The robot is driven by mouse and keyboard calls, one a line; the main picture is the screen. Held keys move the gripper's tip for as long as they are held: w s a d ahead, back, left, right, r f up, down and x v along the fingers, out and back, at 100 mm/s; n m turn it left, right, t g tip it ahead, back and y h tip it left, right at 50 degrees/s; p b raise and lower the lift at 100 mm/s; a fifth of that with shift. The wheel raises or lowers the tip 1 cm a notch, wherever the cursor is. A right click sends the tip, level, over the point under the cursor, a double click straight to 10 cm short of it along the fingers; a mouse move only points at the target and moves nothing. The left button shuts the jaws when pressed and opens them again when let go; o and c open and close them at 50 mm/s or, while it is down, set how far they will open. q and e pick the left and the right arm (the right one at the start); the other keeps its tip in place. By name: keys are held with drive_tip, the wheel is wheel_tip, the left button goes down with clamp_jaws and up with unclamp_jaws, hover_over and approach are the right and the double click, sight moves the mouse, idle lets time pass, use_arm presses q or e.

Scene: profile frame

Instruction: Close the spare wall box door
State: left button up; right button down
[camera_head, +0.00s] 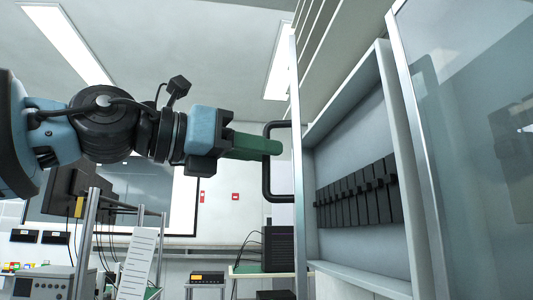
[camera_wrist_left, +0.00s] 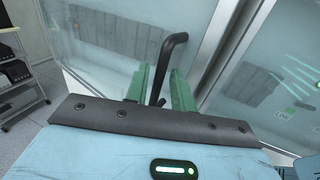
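The wall box (camera_head: 345,100) is a shallow pale grey housing, open at the front, with a row of black modules (camera_head: 357,196) inside. Its door (camera_head: 298,150) appears nearly edge-on at the left of the box, standing open. A black bracket-shaped handle (camera_head: 268,165) sticks out from that door to the left. My left gripper (camera_head: 268,146), with green fingers, is at the handle's upper part. In the left wrist view the fingers (camera_wrist_left: 164,88) are apart, with the black handle (camera_wrist_left: 168,60) between them; I cannot tell whether they touch it. My right gripper is not in view.
A glass panel in a metal frame (camera_head: 470,120) stands to the right of the box. Below at the left are a bench instrument (camera_head: 45,283) and a white sloped panel (camera_head: 137,262). A shelf rack (camera_wrist_left: 20,85) stands at the left in the wrist view.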

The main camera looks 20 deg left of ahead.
use_arm(q)
drive_tip(key=v, duration=0.6)
drive_tip(key=shift+b, duration=0.45)
drive_tip(key=shift+s, duration=0.15)
